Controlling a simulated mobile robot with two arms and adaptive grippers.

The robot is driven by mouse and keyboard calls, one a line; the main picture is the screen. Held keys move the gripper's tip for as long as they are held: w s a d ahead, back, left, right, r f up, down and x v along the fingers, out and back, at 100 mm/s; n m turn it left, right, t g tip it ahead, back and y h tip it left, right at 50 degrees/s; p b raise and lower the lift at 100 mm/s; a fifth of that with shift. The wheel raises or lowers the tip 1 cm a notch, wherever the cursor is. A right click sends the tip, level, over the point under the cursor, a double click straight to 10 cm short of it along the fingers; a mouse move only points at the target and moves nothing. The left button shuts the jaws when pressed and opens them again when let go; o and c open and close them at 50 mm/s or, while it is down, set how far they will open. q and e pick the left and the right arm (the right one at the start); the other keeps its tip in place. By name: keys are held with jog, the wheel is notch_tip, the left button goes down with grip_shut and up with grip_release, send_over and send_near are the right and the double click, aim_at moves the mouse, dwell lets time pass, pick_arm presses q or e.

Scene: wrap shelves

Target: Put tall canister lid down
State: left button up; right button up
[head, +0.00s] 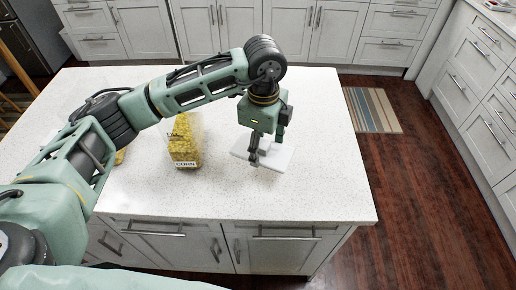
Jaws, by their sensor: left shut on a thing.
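A flat white square piece (276,157), which looks like the canister lid, is at the right part of the white speckled counter (300,195). My left gripper (257,162) points down over it and is shut on it, with its fingers at the lid's near left side. Whether the lid touches the counter or is just above it I cannot tell. A clear canister of yellow corn (184,145), with a label reading CORN, stands left of the gripper. My right gripper is not in view.
Another yellow-filled container (119,157) is mostly hidden behind my left arm. The counter's front and right parts are clear. A striped rug (372,110) lies on the wood floor to the right. White cabinets (340,35) line the back.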

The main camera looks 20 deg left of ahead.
pick_arm(q)
jog(key=shift+w+a+f, duration=0.55)
jog(key=shift+w+a, duration=0.05)
jog(key=shift+a, duration=0.05)
jog(key=shift+f+p, duration=0.25)
jog(key=shift+p, duration=0.05)
notch_tip(320, 180, down, 4)
jog(key=shift+a+r+p, duration=0.1)
jog(key=shift+r+p, duration=0.05)
jog(key=shift+p, duration=0.45)
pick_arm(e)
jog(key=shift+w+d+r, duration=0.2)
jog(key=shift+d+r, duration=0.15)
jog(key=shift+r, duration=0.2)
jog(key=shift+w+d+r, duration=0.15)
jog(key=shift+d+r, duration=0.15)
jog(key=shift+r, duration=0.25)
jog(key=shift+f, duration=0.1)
pick_arm(q)
jog(key=shift+f, duration=0.2)
jog(key=o, duration=1.2)
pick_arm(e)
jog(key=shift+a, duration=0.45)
pick_arm(q)
jog(key=shift+r, duration=0.1)
